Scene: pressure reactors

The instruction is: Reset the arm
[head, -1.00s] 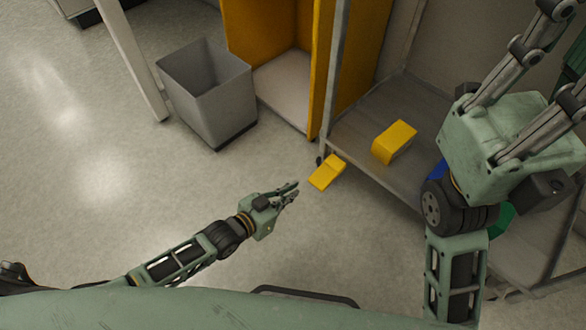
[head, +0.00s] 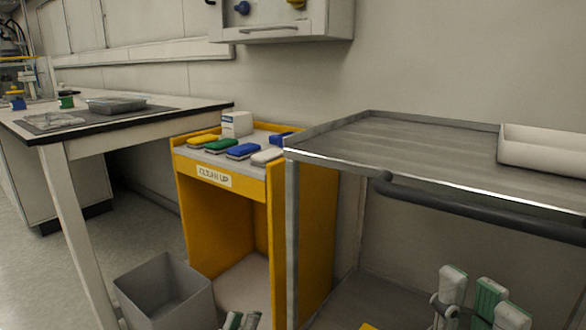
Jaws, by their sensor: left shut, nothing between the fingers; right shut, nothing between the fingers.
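In the head view only the fingertips of my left gripper (head: 240,321) show at the bottom edge, in front of the yellow cabinet and right of the grey bin. They are shut and empty. My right gripper (head: 487,297) shows at the lower right, with its pale and green fingertips pointing up in front of the metal cart. It is shut with nothing held. The rest of both arms is out of the picture.
A metal cart (head: 400,146) with a dark handle and a white tray (head: 545,150) stands at the right. A yellow "clean up" cabinet (head: 318,230) holds coloured sponges and a white box. A grey bin (head: 165,290) and a white lab table (head: 75,215) stand left. A wall cabinet (head: 290,25) hangs above.

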